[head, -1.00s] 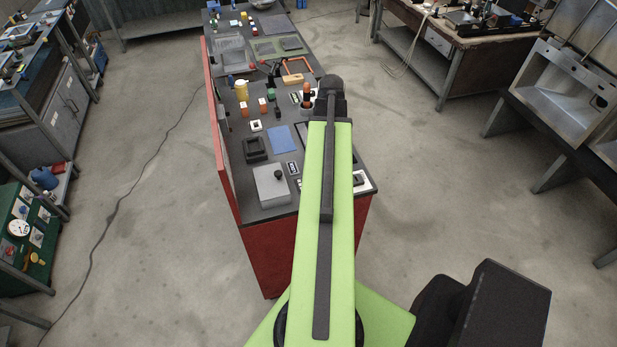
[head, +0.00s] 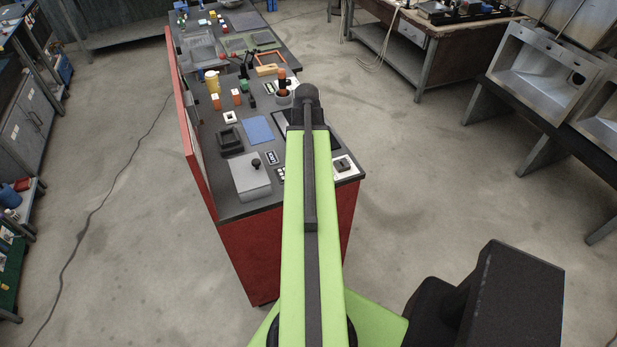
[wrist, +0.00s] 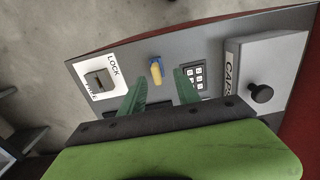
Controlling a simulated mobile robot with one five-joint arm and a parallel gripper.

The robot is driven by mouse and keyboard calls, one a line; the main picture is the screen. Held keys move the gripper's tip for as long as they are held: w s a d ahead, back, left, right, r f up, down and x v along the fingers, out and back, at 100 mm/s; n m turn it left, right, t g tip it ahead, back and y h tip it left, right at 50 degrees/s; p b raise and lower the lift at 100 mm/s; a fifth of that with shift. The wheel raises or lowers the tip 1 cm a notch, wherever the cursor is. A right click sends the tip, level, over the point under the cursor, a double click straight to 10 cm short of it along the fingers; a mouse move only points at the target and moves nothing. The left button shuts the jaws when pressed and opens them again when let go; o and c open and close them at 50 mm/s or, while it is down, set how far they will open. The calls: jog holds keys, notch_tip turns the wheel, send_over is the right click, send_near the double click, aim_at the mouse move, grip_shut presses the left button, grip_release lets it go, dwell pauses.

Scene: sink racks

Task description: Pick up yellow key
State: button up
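A small yellow key (wrist: 156,71) with a blue-grey upper part lies or stands on the grey bench top in the wrist view; which one I cannot tell. My gripper (wrist: 157,83) is open, with its two green fingers apart and the key between and slightly beyond their tips. Nothing shows between the fingers in their grip. In the head view my own arm covers the gripper and the key.
A white LOCK plate (wrist: 101,84) is left of the key and a keypad (wrist: 194,76) right of it. A grey CAPS box (wrist: 262,68) with a black knob stands farther right. The grey bench (head: 237,209) has a raised red panel (head: 185,115) on its left.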

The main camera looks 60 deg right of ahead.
jog(key=f+b, duration=0.5)
jog(key=shift+s+d+f, duration=0.2)
jog(key=shift+d, duration=0.2)
jog(key=shift+r, duration=0.2)
grip_shut()
